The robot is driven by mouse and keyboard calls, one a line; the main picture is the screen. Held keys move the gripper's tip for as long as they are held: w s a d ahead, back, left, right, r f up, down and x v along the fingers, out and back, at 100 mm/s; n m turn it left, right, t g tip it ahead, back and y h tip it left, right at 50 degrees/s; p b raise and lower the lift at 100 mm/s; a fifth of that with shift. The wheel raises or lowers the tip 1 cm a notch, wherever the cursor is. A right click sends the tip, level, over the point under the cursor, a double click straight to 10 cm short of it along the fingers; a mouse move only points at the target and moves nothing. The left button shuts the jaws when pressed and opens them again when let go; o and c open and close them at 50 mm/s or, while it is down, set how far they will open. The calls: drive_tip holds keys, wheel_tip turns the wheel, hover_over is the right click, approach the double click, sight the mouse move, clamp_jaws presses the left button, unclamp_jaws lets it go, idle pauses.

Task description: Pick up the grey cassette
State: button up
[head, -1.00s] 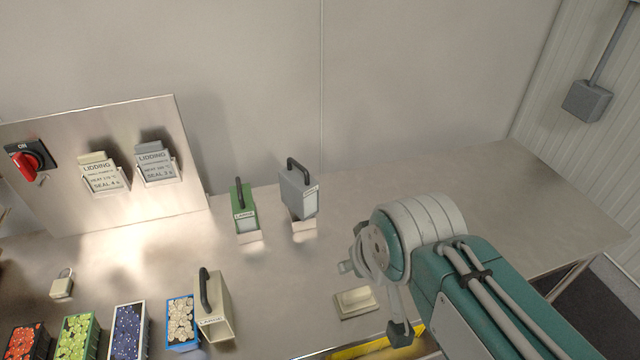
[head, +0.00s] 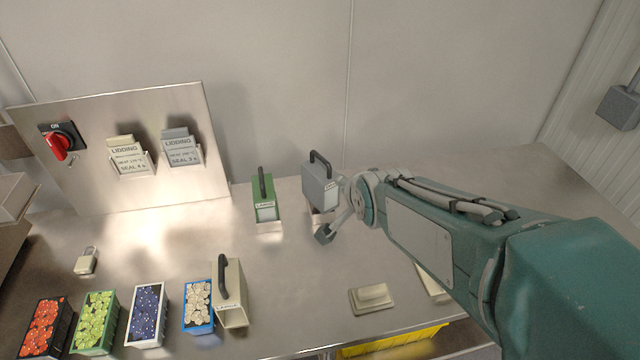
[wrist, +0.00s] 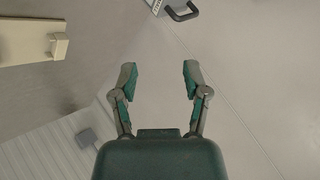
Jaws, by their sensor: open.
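The grey cassette (head: 316,190), with a black handle on top, stands upright on the bench near the back wall, right of the green cassette (head: 266,212). My gripper (head: 331,212) is open beside its right and front side, with no visible hold on it. The arm and fingers hide part of the cassette's right lower side in the head view. In the wrist view my gripper (wrist: 159,76) has its fingers spread with nothing between them. There the cassette's handle (wrist: 182,13) shows at the top edge, beyond the fingertips.
A beige cassette (head: 231,300) stands at the front beside several bins of coloured pieces (head: 147,315). A beige block (head: 371,299) lies near the front edge. A panel with a red switch (head: 59,146) stands at the back left. The bench's right back is clear.

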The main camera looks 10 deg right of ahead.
drive_tip(key=w+f+m+t, duration=0.3)
drive_tip(key=w+f+m, duration=0.2)
drive_tip(key=w+m, duration=0.3)
drive_tip(key=m+t+y, duration=0.1)
drive_tip(key=m+t, duration=0.2)
drive_tip(key=m, duration=0.3)
approach(323, 162)
drive_tip(key=w, duration=0.4)
drive_tip(key=w+f, duration=0.1)
drive_tip(key=w, duration=0.3)
drive_tip(key=w+f, duration=0.1)
drive_tip(key=w, duration=0.3)
drive_tip(key=shift+a+f, duration=0.25)
drive_tip(key=shift+a, duration=0.1)
drive_tip(key=shift+c, duration=0.4)
clamp_jaws()
